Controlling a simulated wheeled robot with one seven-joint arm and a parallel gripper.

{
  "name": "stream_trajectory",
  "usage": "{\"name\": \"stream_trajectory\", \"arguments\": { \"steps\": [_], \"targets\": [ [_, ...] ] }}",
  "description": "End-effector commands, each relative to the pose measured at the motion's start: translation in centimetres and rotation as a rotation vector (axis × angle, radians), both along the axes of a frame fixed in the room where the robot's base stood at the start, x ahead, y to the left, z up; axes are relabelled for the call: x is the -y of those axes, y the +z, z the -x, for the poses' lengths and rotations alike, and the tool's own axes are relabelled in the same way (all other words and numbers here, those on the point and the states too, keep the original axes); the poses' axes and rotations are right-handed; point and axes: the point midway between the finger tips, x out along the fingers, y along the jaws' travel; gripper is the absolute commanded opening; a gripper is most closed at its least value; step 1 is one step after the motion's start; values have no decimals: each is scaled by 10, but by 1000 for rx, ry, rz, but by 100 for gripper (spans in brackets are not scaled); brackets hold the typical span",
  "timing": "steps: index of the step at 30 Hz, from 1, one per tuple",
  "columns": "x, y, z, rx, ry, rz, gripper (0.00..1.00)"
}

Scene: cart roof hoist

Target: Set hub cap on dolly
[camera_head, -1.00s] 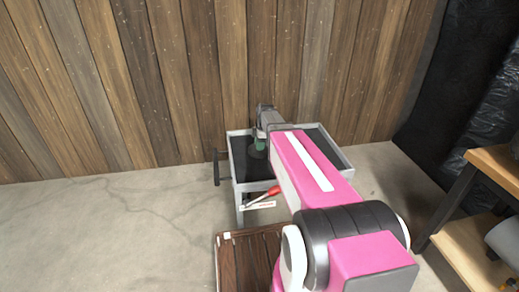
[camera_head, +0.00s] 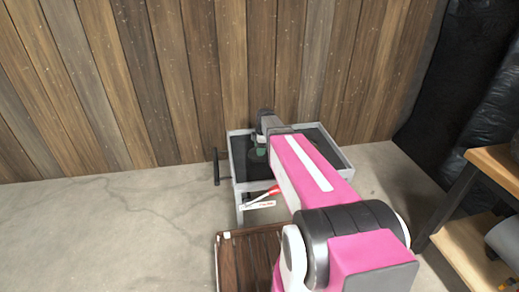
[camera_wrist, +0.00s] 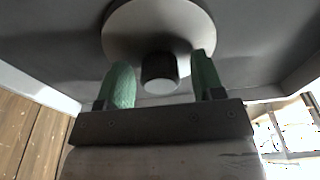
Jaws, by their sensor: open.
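The hub cap is a round pale grey disc (camera_wrist: 125,30) with a dark, light-ended knob at its middle. It lies on a dark grey surface in the wrist view. My gripper (camera_wrist: 163,80) has its two green fingers apart, one on each side of the knob, with gaps visible. In the head view my gripper (camera_head: 260,150) is over the left part of a grey-rimmed cart (camera_head: 241,187) with a dark tray. The cart may be the dolly. The hub cap is small and partly hidden there.
A black upright handle (camera_head: 216,167) stands at the cart's left side. A slatted wooden thing (camera_head: 245,260) is nearer. A plank wall (camera_head: 130,80) is behind, a wooden bench (camera_head: 497,165) at right. The floor at left is clear.

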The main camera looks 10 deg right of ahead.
Motion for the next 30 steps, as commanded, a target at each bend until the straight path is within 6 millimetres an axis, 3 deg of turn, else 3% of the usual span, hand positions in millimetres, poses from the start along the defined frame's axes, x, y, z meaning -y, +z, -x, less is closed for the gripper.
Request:
{"name": "stream_trajectory", "arguments": {
  "steps": [5,21,30],
  "targets": [
    [2,16,0,1,0,0,62],
    [15,102,0,1,0,0,62],
    [18,120,0,0,0,0,62]
  ]
}}
